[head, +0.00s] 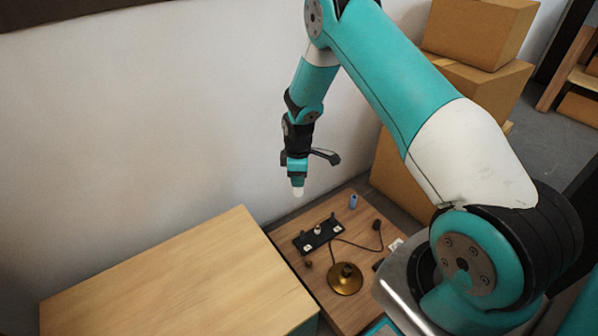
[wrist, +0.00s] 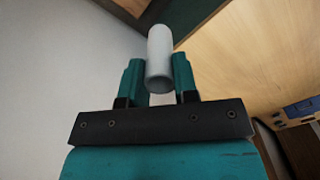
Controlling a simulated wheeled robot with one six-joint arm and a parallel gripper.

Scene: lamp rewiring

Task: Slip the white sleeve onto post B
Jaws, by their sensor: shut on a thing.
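My gripper (head: 297,176) is shut on the white sleeve (head: 298,192) and points down, high above the small table. In the wrist view the sleeve (wrist: 160,55) is a plain hollow tube between the two teal fingers of my gripper (wrist: 158,77), its end standing out past them. A black terminal plate (head: 329,240) with upright posts lies on the small table, below and right of the sleeve. A small white piece (head: 317,230) stands at its middle. I cannot read any post letters, so I cannot tell which is post B.
The small brown table (head: 372,213) also holds a brass lamp base (head: 345,279) with a dark cord, a blue cylinder (head: 353,201) and a dark cord end (head: 377,225). A pale wooden cabinet top (head: 180,285) at left is bare. Cardboard boxes (head: 470,85) stand behind my arm.

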